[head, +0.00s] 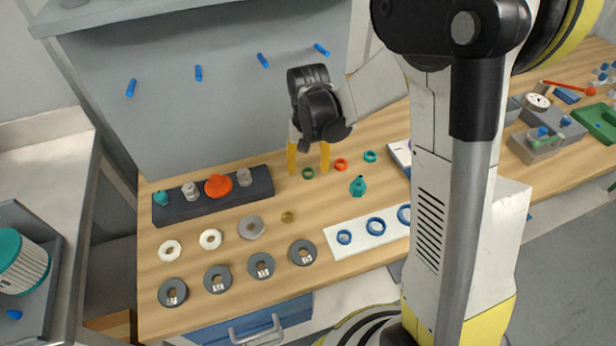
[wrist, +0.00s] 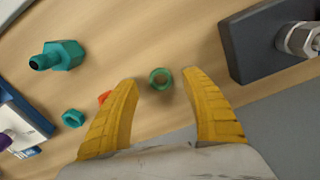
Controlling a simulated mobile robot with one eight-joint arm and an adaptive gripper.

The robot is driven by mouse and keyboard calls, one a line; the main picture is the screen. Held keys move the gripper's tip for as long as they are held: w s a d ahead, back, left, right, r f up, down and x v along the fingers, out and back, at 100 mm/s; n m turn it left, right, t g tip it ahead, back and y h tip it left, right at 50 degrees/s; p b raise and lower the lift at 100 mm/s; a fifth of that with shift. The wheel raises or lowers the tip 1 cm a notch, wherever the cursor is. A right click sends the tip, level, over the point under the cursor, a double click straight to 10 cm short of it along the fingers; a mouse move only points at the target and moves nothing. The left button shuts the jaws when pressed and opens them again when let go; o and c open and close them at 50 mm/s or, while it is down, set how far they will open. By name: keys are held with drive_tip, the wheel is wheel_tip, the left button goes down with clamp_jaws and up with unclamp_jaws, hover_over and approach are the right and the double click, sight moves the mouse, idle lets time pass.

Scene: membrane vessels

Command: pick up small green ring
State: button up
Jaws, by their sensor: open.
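The small green ring (head: 308,173) lies flat on the wooden bench, toward the back. In the wrist view the green ring (wrist: 160,79) sits between and a little beyond my yellow fingertips, nearer the middle of the gap. My gripper (head: 309,172) is open and empty, pointing down over the bench around the ring's place. In the wrist view my gripper (wrist: 162,82) has both fingers spread, with neither seen touching the ring. The height of the fingertips above the bench is hard to tell.
An orange-red ring (head: 341,164) lies close to the right finger, partly hidden in the wrist view. A teal nut (head: 370,156) and teal fitting (head: 358,186) stand further right. A dark block (head: 262,182) with fittings lies left. The grey back panel (head: 200,90) rises behind.

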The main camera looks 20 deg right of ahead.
wheel_tip(320, 180, down, 2)
drive_tip(key=shift+f, duration=0.1)
drive_tip(key=c, duration=0.9)
drive_tip(key=shift+o, duration=0.2)
drive_tip(key=shift+r, duration=0.25)
